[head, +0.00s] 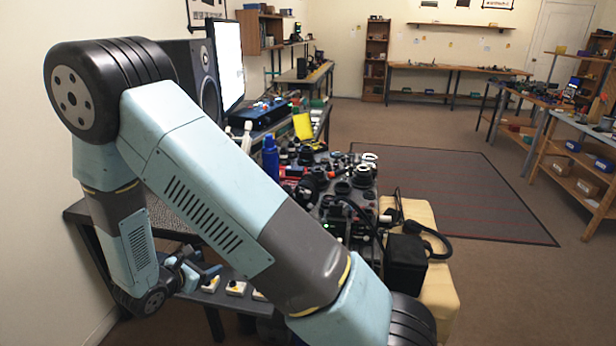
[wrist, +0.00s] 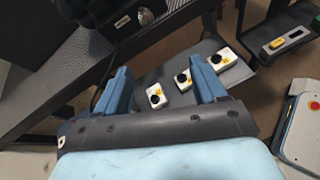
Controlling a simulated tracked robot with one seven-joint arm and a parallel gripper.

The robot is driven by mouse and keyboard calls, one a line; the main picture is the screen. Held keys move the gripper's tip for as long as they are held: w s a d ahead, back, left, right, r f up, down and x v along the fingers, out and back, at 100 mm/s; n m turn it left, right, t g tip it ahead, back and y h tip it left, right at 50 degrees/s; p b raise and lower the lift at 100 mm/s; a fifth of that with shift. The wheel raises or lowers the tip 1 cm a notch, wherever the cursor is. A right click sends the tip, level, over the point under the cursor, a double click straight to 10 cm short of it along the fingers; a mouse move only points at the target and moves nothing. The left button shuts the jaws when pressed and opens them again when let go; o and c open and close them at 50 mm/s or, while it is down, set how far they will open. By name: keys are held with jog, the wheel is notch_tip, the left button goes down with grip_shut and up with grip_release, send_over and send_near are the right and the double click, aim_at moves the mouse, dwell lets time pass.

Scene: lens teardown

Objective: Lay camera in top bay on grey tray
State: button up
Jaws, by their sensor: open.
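My gripper (wrist: 160,66) is open and empty, with its two blue fingers spread wide in the wrist view. In the head view my gripper (head: 200,272) is at the lower left, beside the dark bench end. Below and beyond the fingers is a flat grey surface (wrist: 205,48) with three small white blocks (wrist: 183,78) with black round tops and yellow marks. I cannot tell whether this surface is the grey tray. Several dark camera or lens parts (head: 340,190) crowd the bench in the head view. I cannot tell which is the task's camera; the top bay is not clearly seen.
A blue bottle (head: 270,158), a monitor (head: 228,60) and a speaker (head: 190,75) stand along the left side. A black box (head: 405,262) with a cable is at the bench's right edge. Open floor with a dark mat (head: 460,195) lies to the right.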

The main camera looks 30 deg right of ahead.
jog(key=s+d+r+m+g+y, duration=0.1)
jog(key=s+d+r+m+g, duration=0.25)
jog(key=d+r+m, duration=0.6)
jog(key=s+d+r+m+g+y, duration=0.1)
jog(key=s+d+r+m+g, duration=0.3)
jog(key=d+r, duration=0.55)
jog(key=s+r+m+t+y, duration=0.4)
jog(key=s+r+m+y, duration=0.3)
jog(key=s+r, duration=0.9)
jog(key=shift+s+d+m+y, duration=0.35)
jog(key=shift+s+m, duration=0.55)
jog(key=shift+m, duration=0.55)
jog(key=shift+t, duration=0.25)
